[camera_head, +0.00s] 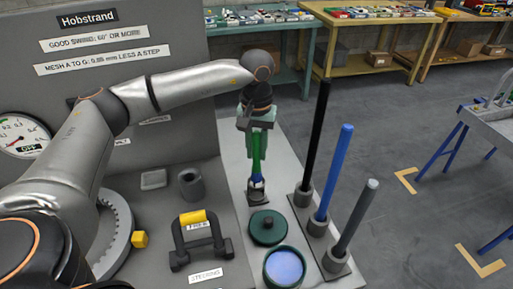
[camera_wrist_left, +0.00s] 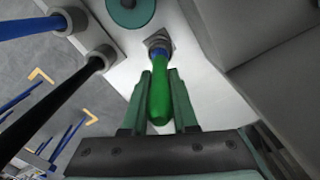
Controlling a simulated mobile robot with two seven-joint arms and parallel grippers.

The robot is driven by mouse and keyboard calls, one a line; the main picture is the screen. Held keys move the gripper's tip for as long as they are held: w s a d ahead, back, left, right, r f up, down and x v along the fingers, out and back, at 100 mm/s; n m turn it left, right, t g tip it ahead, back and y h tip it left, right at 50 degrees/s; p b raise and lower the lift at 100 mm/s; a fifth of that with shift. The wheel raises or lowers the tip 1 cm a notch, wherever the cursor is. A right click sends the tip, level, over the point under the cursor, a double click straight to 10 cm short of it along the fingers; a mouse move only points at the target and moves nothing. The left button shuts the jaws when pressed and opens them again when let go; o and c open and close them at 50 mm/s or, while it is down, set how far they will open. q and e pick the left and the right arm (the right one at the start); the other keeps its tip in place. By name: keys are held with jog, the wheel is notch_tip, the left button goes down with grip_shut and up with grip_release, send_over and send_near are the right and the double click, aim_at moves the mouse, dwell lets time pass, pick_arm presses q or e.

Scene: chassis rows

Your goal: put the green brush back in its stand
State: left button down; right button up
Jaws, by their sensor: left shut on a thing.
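The green brush (camera_head: 257,158) is upright, handle up, with a blue band near its lower end. In the left wrist view the brush (camera_wrist_left: 160,102) runs away from me between the two fingers. My left gripper (camera_head: 262,148) is shut on its green handle from above; the fingers also show in the wrist view (camera_wrist_left: 161,85). The small grey stand (camera_head: 258,198) with a dark square base is directly under the brush; it also shows in the wrist view (camera_wrist_left: 158,41). The brush's lower end meets the stand's ring in both views, but I cannot tell how deep it sits. My right gripper is out of view.
Black (camera_head: 318,130), blue (camera_head: 334,170) and grey (camera_head: 357,215) rods stand in holders to the right. A dark green round lid (camera_head: 267,228) and a green pot (camera_head: 285,267) are in front. A grey handle block (camera_head: 201,240) is at left front.

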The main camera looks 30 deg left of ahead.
aim_at(257, 132)
pick_arm(q)
jog(key=shift+f+b, duration=2.1)
jog(key=shift+f, duration=0.9)
jog(key=c, duration=0.6)
grip_release()
notch_tip(257, 132, up, 11)
jog(key=shift+w+r, duration=0.1)
jog(key=shift+r, duration=0.65)
